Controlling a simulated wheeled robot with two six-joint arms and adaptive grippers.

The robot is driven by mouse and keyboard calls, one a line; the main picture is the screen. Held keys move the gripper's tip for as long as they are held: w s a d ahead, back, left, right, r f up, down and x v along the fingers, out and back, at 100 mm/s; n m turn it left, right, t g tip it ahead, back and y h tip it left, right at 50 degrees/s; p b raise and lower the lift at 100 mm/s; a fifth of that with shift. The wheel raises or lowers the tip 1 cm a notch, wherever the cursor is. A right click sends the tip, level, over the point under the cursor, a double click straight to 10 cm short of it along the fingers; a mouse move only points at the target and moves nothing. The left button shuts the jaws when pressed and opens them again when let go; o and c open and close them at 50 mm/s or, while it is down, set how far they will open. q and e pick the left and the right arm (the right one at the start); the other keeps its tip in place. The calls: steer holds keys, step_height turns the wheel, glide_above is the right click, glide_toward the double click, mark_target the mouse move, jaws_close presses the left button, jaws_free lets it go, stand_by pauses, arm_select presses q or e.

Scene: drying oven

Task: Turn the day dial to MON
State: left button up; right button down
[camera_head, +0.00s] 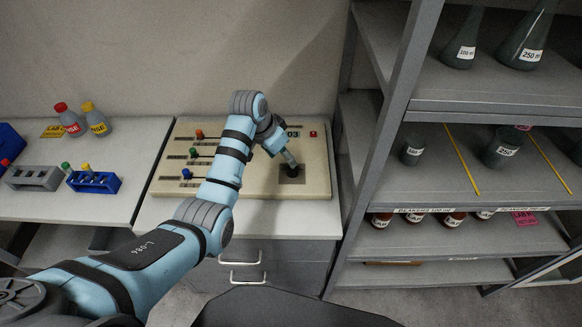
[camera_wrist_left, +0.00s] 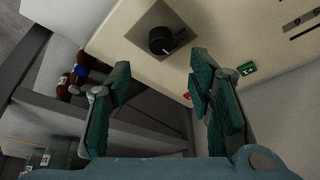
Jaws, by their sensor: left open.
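A beige control panel (camera_head: 240,184) lies on the white bench. A black round knob (camera_wrist_left: 160,40), the only dial visible, sits on a dark square plate at the panel's right side; it also shows partly in the head view (camera_head: 291,172). A light pointer mark shows on the knob in the wrist view. No day labels are readable. My left gripper (camera_wrist_left: 160,72) is open, its teal fingers apart with nothing between them. In the head view the left gripper (camera_head: 288,160) is over the knob and partly hides it. My right gripper is not in view.
A grey shelf unit (camera_head: 385,145) with glassware stands close on the right. Bottles and racks stand at left.

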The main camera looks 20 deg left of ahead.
mark_target(291, 170)
arm_select(q)
steer(key=b+x, duration=0.2)
steer(key=x, duration=0.6)
steer(key=shift+w+f, duration=0.1)
steer(key=shift+f, duration=0.3)
steer(key=shift+r, duration=0.1)
